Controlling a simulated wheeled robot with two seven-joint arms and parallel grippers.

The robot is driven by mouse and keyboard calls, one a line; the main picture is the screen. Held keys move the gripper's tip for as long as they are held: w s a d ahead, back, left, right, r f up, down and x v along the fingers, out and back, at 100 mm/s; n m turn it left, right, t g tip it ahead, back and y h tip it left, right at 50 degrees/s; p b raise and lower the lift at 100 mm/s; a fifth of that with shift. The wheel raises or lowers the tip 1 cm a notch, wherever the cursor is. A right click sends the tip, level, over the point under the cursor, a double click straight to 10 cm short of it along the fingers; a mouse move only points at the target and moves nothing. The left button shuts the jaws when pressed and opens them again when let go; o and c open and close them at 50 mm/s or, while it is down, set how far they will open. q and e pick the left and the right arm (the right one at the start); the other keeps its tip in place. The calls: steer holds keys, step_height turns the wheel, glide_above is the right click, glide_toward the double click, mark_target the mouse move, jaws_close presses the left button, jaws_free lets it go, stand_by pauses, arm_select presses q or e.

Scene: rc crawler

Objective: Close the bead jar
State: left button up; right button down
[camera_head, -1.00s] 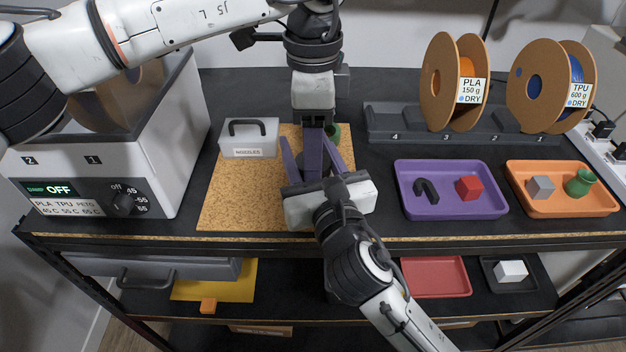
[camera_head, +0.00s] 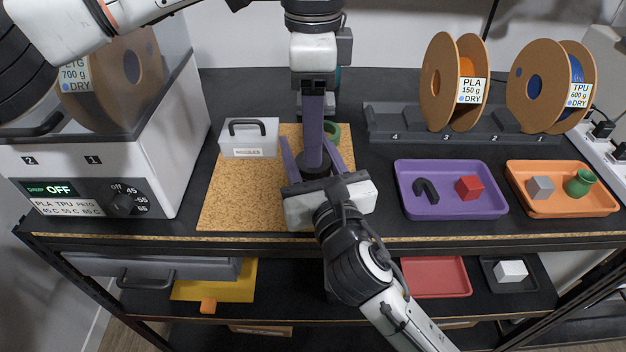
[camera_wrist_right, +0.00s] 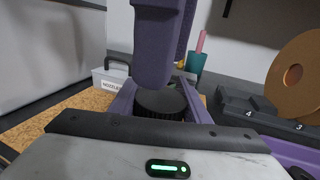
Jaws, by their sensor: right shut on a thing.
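The bead jar's black ribbed lid (camera_wrist_right: 160,103) shows between my right gripper's purple fingers in the right wrist view. In the head view the dark lid (camera_head: 315,168) is partly covered. The jar body is hidden, so I cannot tell how evenly the lid sits. My right gripper (camera_head: 318,165) comes from the front and is shut on the bead jar over the cork mat (camera_head: 240,195). My left gripper (camera_head: 312,150) points down above the lid. In the right wrist view its two fingers (camera_wrist_right: 172,70) look apart, one near and one farther back, with no object visible between them.
A grey nozzles box (camera_head: 249,150) stands at the mat's back left, near the white dryer (camera_head: 165,165). A green round thing (camera_head: 333,131) is behind the grippers. A purple tray (camera_head: 452,211) and an orange tray (camera_head: 570,208) lie right. The mat's left part is clear.

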arm_select(q)
step_height(320, 180, up, 4)
steer(key=shift+f, duration=0.25)
steer(key=shift+f, duration=0.1)
steer(key=shift+f, duration=3.95)
steer(key=shift+c, duration=0.2)
steer(key=c, duration=1.1)
steer(key=o, duration=1.2)
steer(key=shift+r, duration=0.1)
